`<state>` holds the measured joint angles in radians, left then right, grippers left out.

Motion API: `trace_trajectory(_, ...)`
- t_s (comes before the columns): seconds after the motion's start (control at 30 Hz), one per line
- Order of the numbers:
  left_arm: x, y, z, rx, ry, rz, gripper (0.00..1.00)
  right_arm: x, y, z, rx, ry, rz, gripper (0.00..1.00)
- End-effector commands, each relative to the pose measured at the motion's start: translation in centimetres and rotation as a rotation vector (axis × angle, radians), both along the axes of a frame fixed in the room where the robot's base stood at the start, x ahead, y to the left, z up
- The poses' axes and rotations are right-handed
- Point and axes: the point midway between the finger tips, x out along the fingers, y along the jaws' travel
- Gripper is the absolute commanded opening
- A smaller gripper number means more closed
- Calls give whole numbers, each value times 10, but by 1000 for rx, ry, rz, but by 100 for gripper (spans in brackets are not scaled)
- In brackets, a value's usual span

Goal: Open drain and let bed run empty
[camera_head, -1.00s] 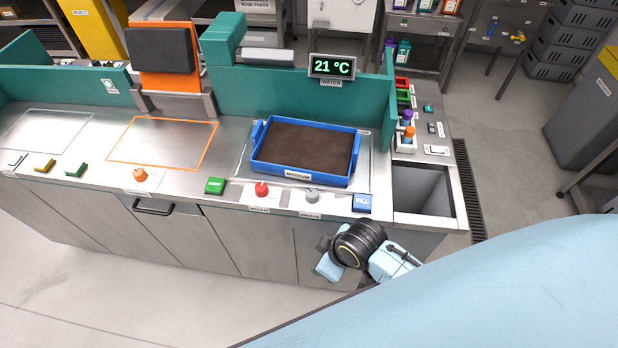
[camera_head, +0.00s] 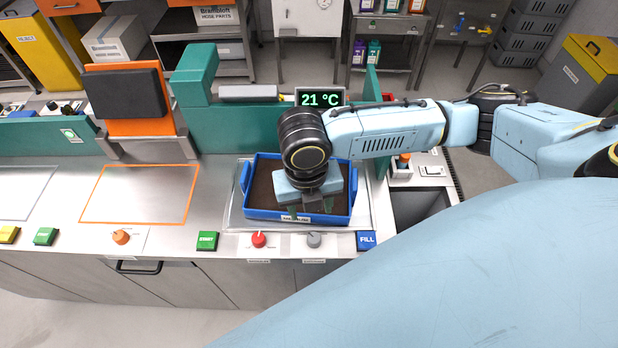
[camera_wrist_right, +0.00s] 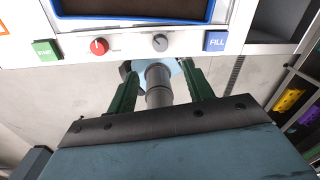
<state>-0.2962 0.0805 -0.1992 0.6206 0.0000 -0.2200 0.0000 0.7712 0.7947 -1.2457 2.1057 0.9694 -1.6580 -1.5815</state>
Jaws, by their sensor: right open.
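The blue bed tray (camera_head: 262,213) holds dark brown medium and sits on the steel bench. In front of it are a red knob (camera_head: 259,240) and a grey knob (camera_head: 313,240), with labels below too small to read surely. My right gripper (camera_head: 305,207) is over the tray's front part, hiding some of the medium and rim. In the right wrist view, its green fingers (camera_wrist_right: 158,70) are apart and empty. The grey knob (camera_wrist_right: 160,42) shows just beyond the fingertips, apart from them. My left gripper is out of view.
A green START button (camera_head: 207,241) and a blue FILL button (camera_head: 366,240) flank the knobs. A display (camera_head: 320,99) reads 21 °C behind the tray. An open sink-like recess (camera_head: 415,207) lies right of the tray. The orange-outlined bench area (camera_head: 140,195) is clear.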

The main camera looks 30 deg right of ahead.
Motion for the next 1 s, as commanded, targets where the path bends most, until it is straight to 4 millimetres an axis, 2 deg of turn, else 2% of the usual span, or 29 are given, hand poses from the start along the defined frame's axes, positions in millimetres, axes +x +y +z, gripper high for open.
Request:
trace_trajectory(0.17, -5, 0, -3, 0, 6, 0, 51, -2, -2, -28, -1, 5, -1, 52)
trace_trajectory(0.4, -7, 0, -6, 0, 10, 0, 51, -3, -4, -80, -1, 3, -1, 52)
trace_trajectory(0.6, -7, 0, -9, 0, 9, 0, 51, -3, -5, -113, 1, 0, -2, 52)
trace_trajectory(0.8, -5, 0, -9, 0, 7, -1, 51, -3, -6, -128, 1, -1, -2, 52)
trace_trajectory(1.0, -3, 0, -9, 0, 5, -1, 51, -3, -6, -129, 2, -2, -1, 52)
